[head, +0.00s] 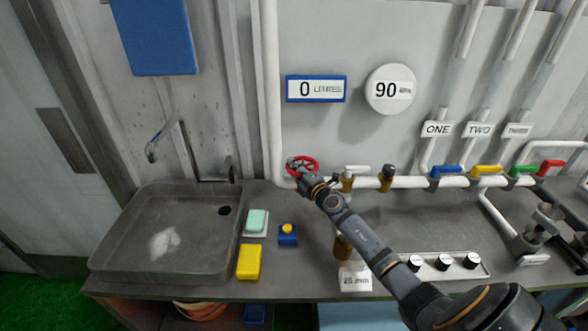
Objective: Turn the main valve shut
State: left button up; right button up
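The main valve appears to be the red round handwheel (304,164) on the white pipe above the counter, to the right of the sink. My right arm reaches in from the lower right, and my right gripper (296,168) is at the wheel's left front side, overlapping it in the picture. The gripper and wrist cover part of the wheel. The fingers are too small and dark to tell whether they are open or shut on the rim. My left gripper is not in view.
A grey sink (110,247) is at the left. A green soap (256,221), a yellow sponge (248,262) and a blue box with a yellow button (287,234) lie on the counter. Coloured lever valves (487,170) line the pipe at right. The display (316,89) reads 0.

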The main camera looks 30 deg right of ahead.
grip_shut()
